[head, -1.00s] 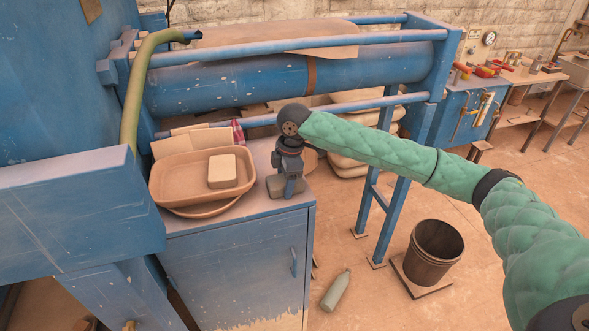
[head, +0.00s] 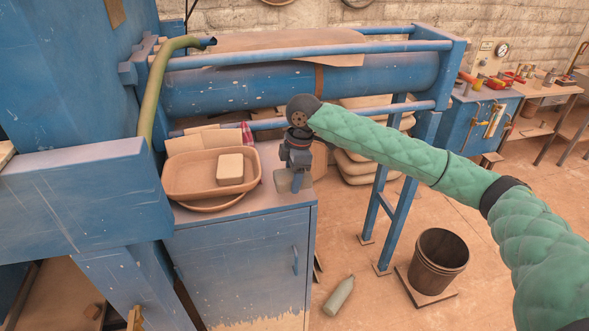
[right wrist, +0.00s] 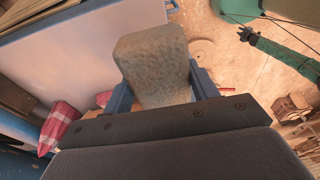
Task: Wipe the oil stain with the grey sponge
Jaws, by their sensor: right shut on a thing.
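My right gripper (head: 294,164) points down over the right part of the blue cabinet's top. It is shut on the grey sponge (right wrist: 155,65), which sits between both fingers in the right wrist view. In the head view the sponge (head: 289,182) shows as a small grey piece below the fingers; I cannot tell whether it touches the cabinet top. I cannot make out the oil stain in either view; the gripper and sponge hide part of the top. My left gripper is not in view.
The blue cabinet (head: 240,262) carries a tan tray (head: 184,188) with a pale block (head: 230,168) in it, left of my gripper. A red checked cloth (head: 247,133) lies behind. The blue press (head: 240,88) stands behind. A bucket (head: 438,262) and bottle (head: 339,295) are on the floor.

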